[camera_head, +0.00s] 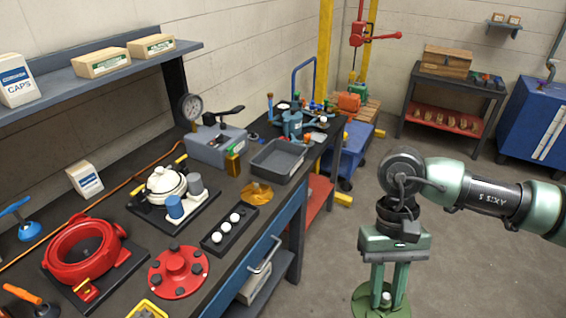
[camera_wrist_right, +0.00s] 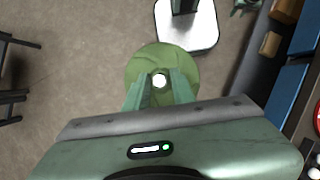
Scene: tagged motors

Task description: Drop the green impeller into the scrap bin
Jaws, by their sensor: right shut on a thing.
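The green impeller (camera_head: 366,302) is a round green disc at the bottom of the head view, partly cut off by the frame edge. In the right wrist view the impeller (camera_wrist_right: 150,62) shows a pale hub at its centre. My right gripper (camera_head: 386,296) points down and is shut on the hub, holding the impeller over open floor, right of the bench. The right gripper (camera_wrist_right: 160,88) covers part of the disc in the wrist view. I cannot pick out a marked scrap bin; a blue container (camera_head: 347,160) stands beyond the bench end. My left gripper does not show in the head view.
The bench (camera_head: 130,218) carries a red housing (camera_head: 80,252), a red cover (camera_head: 178,270), a white pump part (camera_head: 165,184) and an empty grey tray (camera_head: 278,160). A blue cabinet (camera_head: 535,115) and a dark shelf table (camera_head: 455,95) stand at the back right. The floor between is clear.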

